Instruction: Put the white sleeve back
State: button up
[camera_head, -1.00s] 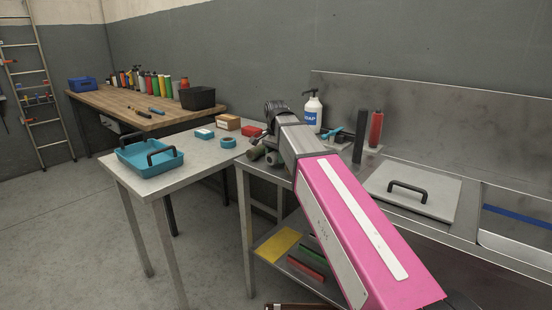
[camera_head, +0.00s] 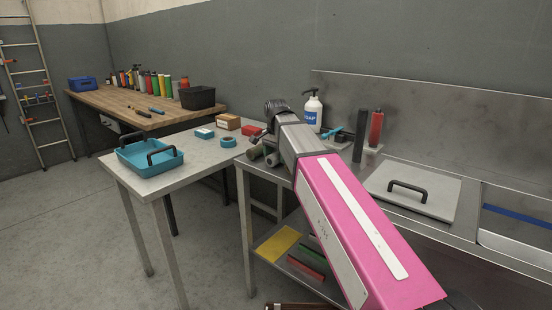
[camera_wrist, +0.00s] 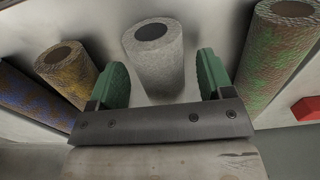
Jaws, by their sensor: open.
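The white sleeve (camera_wrist: 160,72) is a pale, speckled tube with a dark round hole in its end. In the wrist view it is between the two green finger pads of my gripper (camera_wrist: 160,82). The fingers are apart, with a visible gap on each side of the sleeve. In the head view my gripper (camera_head: 264,155) is over the near edge of the steel bench, mostly hidden by the arm. I cannot make out the white sleeve there.
A yellow-brown sleeve (camera_wrist: 70,70) and a blue-brown sleeve (camera_wrist: 30,98) are to the left. A green-brown sleeve (camera_wrist: 278,50) and a red block (camera_wrist: 307,108) are to the right. A soap bottle (camera_head: 312,112) and a lidded panel (camera_head: 412,200) are on the bench.

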notch_tip(320, 180, up, 11)
dwell(0.5)
jog(key=shift+s, duration=0.15)
